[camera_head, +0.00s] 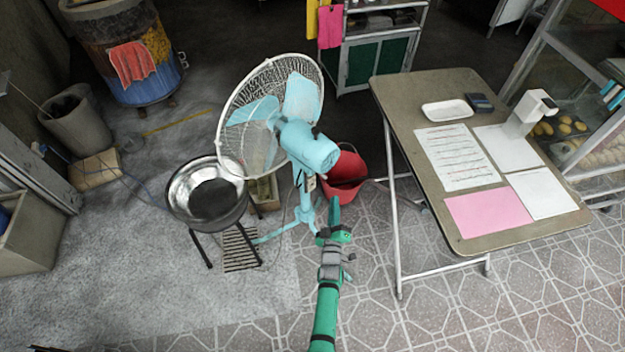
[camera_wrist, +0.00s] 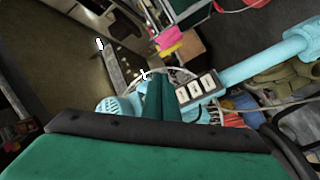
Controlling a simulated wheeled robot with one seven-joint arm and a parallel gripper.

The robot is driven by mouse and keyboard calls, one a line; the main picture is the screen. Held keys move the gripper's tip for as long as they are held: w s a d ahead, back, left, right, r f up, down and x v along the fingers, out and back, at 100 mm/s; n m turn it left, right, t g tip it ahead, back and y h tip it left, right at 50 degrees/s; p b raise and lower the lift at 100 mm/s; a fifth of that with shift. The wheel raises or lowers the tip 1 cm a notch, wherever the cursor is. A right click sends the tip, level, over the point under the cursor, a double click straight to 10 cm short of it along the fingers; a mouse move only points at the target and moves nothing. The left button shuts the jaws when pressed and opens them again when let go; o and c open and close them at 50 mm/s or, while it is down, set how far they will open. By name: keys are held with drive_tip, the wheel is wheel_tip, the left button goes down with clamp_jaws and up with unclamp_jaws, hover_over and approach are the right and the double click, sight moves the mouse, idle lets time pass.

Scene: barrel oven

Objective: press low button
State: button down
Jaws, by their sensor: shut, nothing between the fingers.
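A light-blue standing fan (camera_head: 310,150) with a round wire cage stands left of the table. Its button panel (camera_head: 311,183) shows small on the post in the head view. In the wrist view the button panel (camera_wrist: 197,91) is larger, with several pale buttons in a row; I cannot read which is low. My gripper (camera_head: 334,203) is shut and empty, its fingers pointing toward the fan, just right of the post. In the wrist view the fingertips (camera_wrist: 160,82) appear left of the panel, and I cannot tell whether they touch the fan.
A red bucket (camera_head: 346,172) stands behind the fan post. A metal bowl on a stand (camera_head: 190,190) is at its left. A folding table (camera_head: 410,105) with papers is at the right. Tiled floor in front is clear.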

sight(312, 179)
drive_tip(key=w+a, duration=0.5)
drive_tip(key=w, duration=0.1)
drive_tip(key=shift+w+a, duration=0.3)
drive_tip(key=shift+a, duration=0.1)
idle(0.3)
idle(1.2)
drive_tip(key=shift+d, duration=0.1)
drive_tip(key=shift+a, duration=0.2)
idle(0.4)
drive_tip(key=shift+w+a, duration=0.2)
drive_tip(key=shift+w, duration=0.4)
idle(0.4)
drive_tip(key=shift+d, duration=0.1)
